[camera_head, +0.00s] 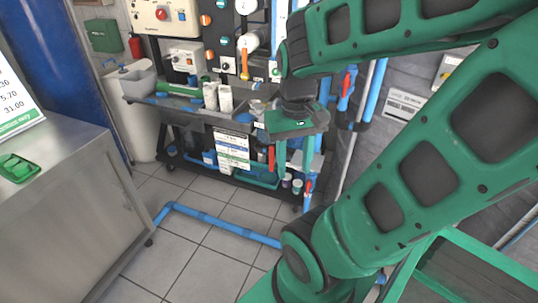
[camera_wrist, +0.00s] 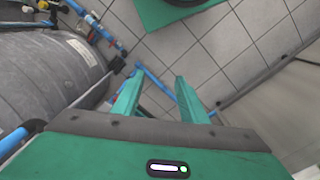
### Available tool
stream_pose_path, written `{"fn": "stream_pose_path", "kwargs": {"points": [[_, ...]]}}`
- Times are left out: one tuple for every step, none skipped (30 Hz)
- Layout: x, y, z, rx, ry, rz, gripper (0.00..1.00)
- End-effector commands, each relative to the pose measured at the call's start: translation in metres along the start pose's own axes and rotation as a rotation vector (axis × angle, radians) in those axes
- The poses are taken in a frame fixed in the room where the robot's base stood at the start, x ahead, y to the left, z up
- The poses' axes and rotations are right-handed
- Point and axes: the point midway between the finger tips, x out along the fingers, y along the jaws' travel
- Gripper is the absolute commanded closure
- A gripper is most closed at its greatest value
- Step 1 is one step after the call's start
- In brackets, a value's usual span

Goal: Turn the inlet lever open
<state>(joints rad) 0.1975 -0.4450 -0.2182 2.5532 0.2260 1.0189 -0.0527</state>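My gripper (camera_head: 295,157) hangs in front of the rack's right side in the head view, pointing down. In the wrist view its two green fingers (camera_wrist: 158,92) are apart, with only floor tiles and a blue pipe seen between them. Several levers are in view, and I cannot tell which is the inlet lever. One red lever (camera_head: 346,86) sits on a blue upright pipe right of the gripper. Another red lever (camera_head: 308,185) is low on the rack's right side. An orange lever (camera_head: 245,64) is on the panel. A small red handle (camera_wrist: 91,18) shows in the wrist view.
A blue pipe (camera_head: 215,220) runs along the tiled floor. A steel counter (camera_head: 70,190) stands at the left. The rack shelf holds white cups (camera_head: 225,97) and a grey bin (camera_head: 138,84). A grey tank (camera_wrist: 50,75) is at the wrist view's left.

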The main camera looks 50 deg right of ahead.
Motion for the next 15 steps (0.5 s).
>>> {"fn": "stream_pose_path", "kwargs": {"points": [[0.005,0.0,-0.01,-0.016,-0.011,0.024,0.61],[0.008,0.001,-0.016,-0.027,-0.015,0.039,0.61],[0.013,0.004,-0.025,-0.04,-0.019,0.063,0.61],[0.017,0.005,-0.033,-0.052,-0.023,0.081,0.61],[0.021,0.007,-0.04,-0.063,-0.025,0.102,0.61],[0.026,0.009,-0.05,-0.082,-0.029,0.128,0.61],[0.03,0.012,-0.057,-0.094,-0.033,0.149,0.61],[0.035,0.013,-0.065,-0.108,-0.035,0.17,0.61],[0.04,0.016,-0.074,-0.128,-0.039,0.199,0.61],[0.045,0.018,-0.081,-0.141,-0.043,0.221,0.61],[0.049,0.021,-0.088,-0.157,-0.047,0.244,0.61],[0.055,0.023,-0.097,-0.179,-0.052,0.275,0.61],[0.06,0.025,-0.104,-0.196,-0.056,0.298,0.61],[0.065,0.027,-0.111,-0.212,-0.059,0.322,0.61],[0.071,0.03,-0.119,-0.237,-0.065,0.354,0.61]]}}
